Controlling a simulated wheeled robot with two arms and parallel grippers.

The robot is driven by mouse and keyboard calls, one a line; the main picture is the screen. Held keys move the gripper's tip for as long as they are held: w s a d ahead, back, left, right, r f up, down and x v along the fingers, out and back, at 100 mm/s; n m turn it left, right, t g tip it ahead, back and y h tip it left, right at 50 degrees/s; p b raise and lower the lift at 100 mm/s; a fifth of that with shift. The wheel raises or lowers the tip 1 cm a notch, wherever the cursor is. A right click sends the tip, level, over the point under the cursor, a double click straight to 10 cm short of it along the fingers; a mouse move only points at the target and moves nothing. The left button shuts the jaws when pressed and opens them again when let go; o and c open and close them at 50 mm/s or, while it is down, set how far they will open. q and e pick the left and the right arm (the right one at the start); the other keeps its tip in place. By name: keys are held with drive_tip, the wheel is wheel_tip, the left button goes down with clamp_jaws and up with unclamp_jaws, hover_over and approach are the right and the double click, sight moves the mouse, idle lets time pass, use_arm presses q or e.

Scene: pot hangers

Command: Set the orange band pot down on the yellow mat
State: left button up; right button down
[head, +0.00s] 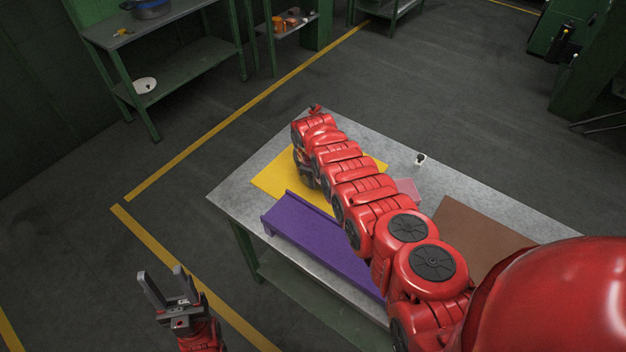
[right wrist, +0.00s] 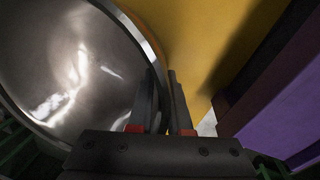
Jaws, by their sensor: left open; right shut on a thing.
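The yellow mat (head: 275,180) lies at the far left part of the grey table, partly covered by my right arm. In the right wrist view, my right gripper (right wrist: 163,85) is shut on the rim of a shiny metal pot (right wrist: 75,65). The yellow mat (right wrist: 210,35) shows just beyond the pot's rim. In the head view my arm hides most of the pot and the gripper. My left gripper (head: 163,278) is open and empty, off the table's left side.
A purple raised board (head: 315,238) lies in front of the mat and shows close by in the right wrist view (right wrist: 285,100). A brown mat (head: 475,235), a pink piece (head: 408,188) and a small black-and-white item (head: 420,159) are on the table (head: 232,196). Green shelves stand behind.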

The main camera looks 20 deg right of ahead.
drive_tip(key=shift+w+f, duration=0.1)
drive_tip(key=c, duration=0.8)
unclamp_jaws()
drive_tip(key=shift+o, duration=0.2)
drive_tip(key=r+p, duration=0.1)
drive_tip(key=r, duration=0.1)
drive_tip(key=r+p, duration=0.1)
drive_tip(key=shift+s+a+r+p, duration=0.15)
drive_tip(key=shift+s+r+p, duration=0.05)
drive_tip(key=shift+r+p, duration=0.2)
drive_tip(key=shift+r, duration=0.2)
wheel_tip(320, 180, up, 23)
drive_tip(key=s+a+p, duration=0.1)
drive_tip(key=p, duration=0.6)
drive_tip(key=shift+s, duration=0.4)
drive_tip(key=shift+a, duration=0.1)
